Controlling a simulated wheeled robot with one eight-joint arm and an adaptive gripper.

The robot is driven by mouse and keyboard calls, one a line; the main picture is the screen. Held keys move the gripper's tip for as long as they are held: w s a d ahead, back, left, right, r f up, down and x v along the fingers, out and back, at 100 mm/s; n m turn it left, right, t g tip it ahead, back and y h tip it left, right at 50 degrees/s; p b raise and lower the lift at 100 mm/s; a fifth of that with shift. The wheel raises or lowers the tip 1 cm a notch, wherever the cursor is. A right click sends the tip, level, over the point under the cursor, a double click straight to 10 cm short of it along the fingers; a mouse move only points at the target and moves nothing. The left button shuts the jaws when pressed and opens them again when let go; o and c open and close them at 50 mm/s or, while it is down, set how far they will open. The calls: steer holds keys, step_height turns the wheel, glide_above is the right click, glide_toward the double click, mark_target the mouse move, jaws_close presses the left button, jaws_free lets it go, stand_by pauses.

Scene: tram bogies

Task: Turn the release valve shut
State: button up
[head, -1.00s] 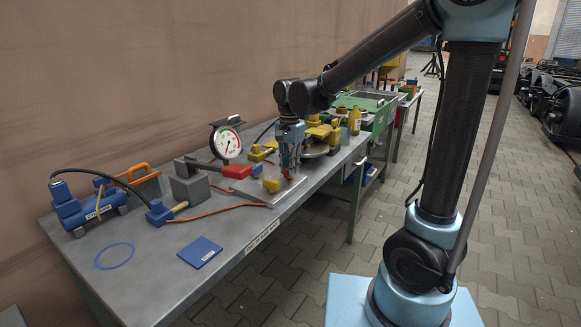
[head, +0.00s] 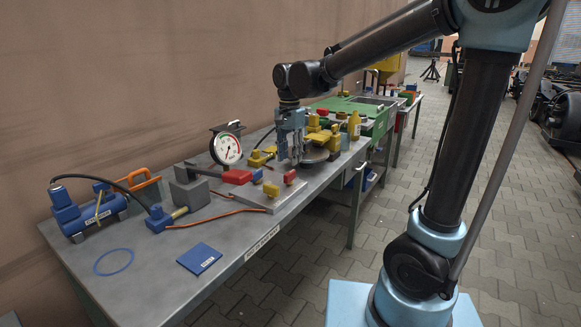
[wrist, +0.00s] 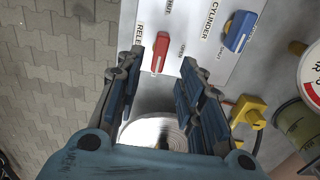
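The release valve has a red handle (head: 290,177) on a pale metal plate (head: 262,196) near the bench's front edge. In the wrist view the red handle (wrist: 160,52) stands beside the partly hidden "RELE…" label, with OPEN and SHUT marks near it. The handle lies roughly along the picture's vertical, slightly tilted; its exact setting is hard to tell. My gripper (head: 290,160) is above the bench just beyond the plate. In the wrist view my gripper (wrist: 162,62) is open and empty, its fingers apart, with the handle showing beyond the gap between them.
A blue cylinder valve (wrist: 240,30) is beside the red one. A round disc (head: 315,154) lies under or near my gripper.

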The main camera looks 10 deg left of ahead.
mark_target(290, 172)
step_height(290, 172, up, 6)
steer(key=shift+f, duration=0.15)
stand_by(0.4)
steer(key=s+d+f+n+t, duration=0.1)
steer(key=s+d+f, duration=0.15)
steer(key=d, duration=0.95)
steer(key=s+d+f+n, duration=0.1)
steer(key=s+d+f, duration=0.15)
steer(key=d, duration=0.85)
steer(key=s+d+f+n+t, duration=0.1)
steer(key=s+d+f+n, duration=0.1)
steer(key=s+d+f, duration=0.8)
step_height(290, 172, down, 4)
steer(key=d, duration=0.2)
steer(key=shift+s+d+n, duration=0.2)
steer(key=shift+d+n, duration=0.15)
steer(key=shift+n, duration=0.05)
steer(key=shift+a, duration=0.1)
